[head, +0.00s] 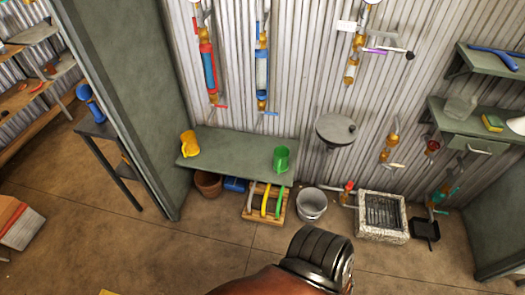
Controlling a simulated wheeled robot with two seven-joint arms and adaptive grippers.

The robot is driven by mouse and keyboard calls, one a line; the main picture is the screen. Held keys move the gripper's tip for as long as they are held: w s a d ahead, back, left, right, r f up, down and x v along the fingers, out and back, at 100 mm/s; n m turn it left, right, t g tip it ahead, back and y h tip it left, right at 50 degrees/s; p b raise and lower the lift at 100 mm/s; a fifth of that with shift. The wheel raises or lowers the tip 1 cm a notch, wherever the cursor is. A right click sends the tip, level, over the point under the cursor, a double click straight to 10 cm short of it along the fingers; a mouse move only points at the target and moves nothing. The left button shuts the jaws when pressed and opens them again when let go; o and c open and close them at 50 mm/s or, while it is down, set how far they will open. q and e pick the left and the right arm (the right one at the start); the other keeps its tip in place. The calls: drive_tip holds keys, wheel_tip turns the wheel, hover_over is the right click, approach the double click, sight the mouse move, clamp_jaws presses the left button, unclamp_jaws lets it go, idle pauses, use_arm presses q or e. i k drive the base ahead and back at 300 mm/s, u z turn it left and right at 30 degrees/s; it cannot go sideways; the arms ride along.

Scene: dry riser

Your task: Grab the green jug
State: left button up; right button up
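The green jug (282,159) stands upright near the right end of a grey-green bench (236,158) against the corrugated wall. A yellow jug (189,144) stands near the bench's left end, well apart from the green one. Neither of my grippers shows in the head view, so I cannot see whether they are open or shut. Nothing is touching the green jug.
Below the bench are a terracotta pot (208,184), a wooden rack (262,216) and a metal bucket (312,204). A tall panel (125,105) stands left. An unclear dark ribbed form (318,256) covers the bottom middle. Bare floor (215,240) lies before the bench.

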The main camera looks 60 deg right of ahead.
sight(281, 153)
drive_tip(key=z, duration=1.7)
